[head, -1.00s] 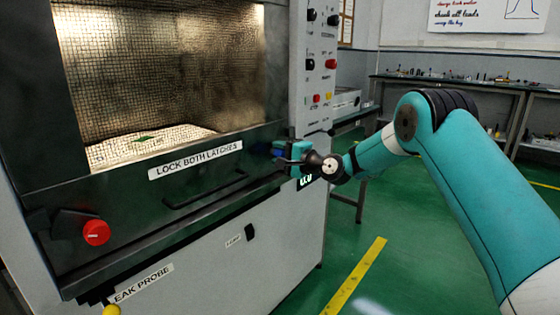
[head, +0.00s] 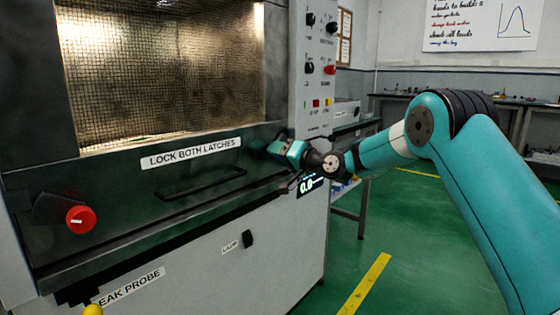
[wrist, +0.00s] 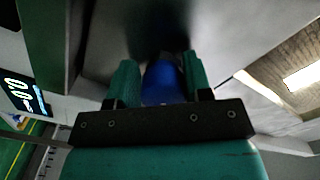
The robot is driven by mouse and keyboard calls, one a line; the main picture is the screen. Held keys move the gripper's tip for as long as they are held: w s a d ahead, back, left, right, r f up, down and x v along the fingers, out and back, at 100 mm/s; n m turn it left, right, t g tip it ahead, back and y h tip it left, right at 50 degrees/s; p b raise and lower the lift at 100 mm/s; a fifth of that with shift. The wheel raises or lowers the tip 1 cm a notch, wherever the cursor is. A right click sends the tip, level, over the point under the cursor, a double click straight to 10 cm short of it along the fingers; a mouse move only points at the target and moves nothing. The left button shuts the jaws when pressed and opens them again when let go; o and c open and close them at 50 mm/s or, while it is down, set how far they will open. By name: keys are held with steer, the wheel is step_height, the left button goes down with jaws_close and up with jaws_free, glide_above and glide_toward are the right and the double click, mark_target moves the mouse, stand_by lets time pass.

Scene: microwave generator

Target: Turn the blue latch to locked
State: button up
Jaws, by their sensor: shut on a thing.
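The blue latch (wrist: 163,82) sits between the two teal fingers of my gripper (wrist: 160,80) in the wrist view, and the fingers are shut on it. In the head view my gripper (head: 288,151) is at the right end of the dark door front, tilted, and it hides most or all of the blue latch there. The latch's exact angle and any lock marking cannot be made out. The red latch (head: 80,219) is at the left end of the same door front, with a short white line on its face.
A "LOCK BOTH LATCHES" label (head: 191,154) and a dark handle (head: 200,185) lie between the latches. A control panel (head: 315,70) with knobs is above my gripper, a lit display (head: 311,185) just below it. A yellow probe end (head: 92,310) is at lower left.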

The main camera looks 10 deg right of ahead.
steer(key=shift+r+n, duration=0.4)
steer(key=o, duration=0.8)
steer(key=shift+f, duration=0.1)
steer(key=shift+f, duration=0.1)
steer(key=shift+s+d, duration=0.2)
steer(key=v, duration=1.7)
steer(key=shift+a, duration=0.1)
